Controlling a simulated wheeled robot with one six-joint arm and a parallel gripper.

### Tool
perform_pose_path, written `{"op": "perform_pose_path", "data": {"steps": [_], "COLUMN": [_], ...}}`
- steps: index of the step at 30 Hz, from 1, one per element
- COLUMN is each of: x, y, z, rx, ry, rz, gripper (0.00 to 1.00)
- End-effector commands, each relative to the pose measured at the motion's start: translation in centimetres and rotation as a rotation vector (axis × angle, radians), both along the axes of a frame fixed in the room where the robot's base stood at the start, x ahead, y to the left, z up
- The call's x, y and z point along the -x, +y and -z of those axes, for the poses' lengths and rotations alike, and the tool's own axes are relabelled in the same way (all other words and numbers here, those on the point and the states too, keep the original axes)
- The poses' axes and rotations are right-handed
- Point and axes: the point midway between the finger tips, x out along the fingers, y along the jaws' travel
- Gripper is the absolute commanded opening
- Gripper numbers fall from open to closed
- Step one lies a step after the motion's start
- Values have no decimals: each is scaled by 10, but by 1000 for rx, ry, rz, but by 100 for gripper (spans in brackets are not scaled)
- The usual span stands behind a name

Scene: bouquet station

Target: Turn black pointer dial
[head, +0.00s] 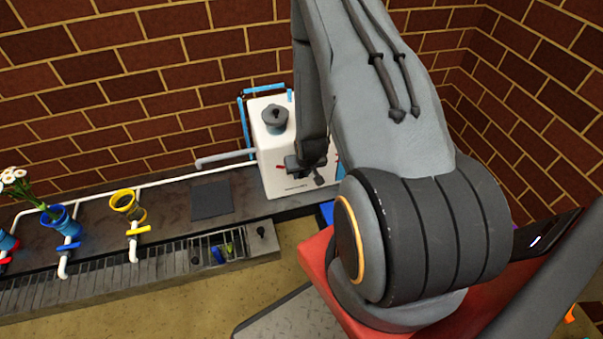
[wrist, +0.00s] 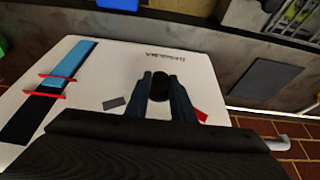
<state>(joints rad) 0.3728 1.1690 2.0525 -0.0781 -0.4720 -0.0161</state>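The black pointer dial (wrist: 159,87) is on the front face of a white box-shaped machine (head: 273,146). In the wrist view it shows as a dark rounded shape between the two fingertips of my gripper (wrist: 162,84). The fingers are apart, one on each side of the dial; I cannot tell whether they touch it. In the head view my gripper (head: 305,170) reaches down at the machine's front and covers much of that face. The dial's pointer direction cannot be made out. The machine's white face (wrist: 105,70) fills much of the wrist view.
On the machine's face are a blue and black strip (wrist: 58,80) with red brackets and a red mark (wrist: 202,115). Left stand a dark square pad (head: 211,200), a yellow ring holder (head: 127,205) and a blue pot (head: 61,220) with white flowers.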

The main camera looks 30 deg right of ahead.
Motion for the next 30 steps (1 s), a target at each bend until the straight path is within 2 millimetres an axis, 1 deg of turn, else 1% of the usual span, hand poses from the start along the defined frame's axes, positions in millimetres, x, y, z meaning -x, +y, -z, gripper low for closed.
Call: {"op": "perform_pose_path", "data": {"steps": [8,14,30], "x": [0,1,3], "y": [-1,-3,-12], "z": [-1,-1,2], "rx": [-20,-82,-393], "ry": [-7,-24,-115], "rz": [0,0,4], "gripper": [0,0,0]}}
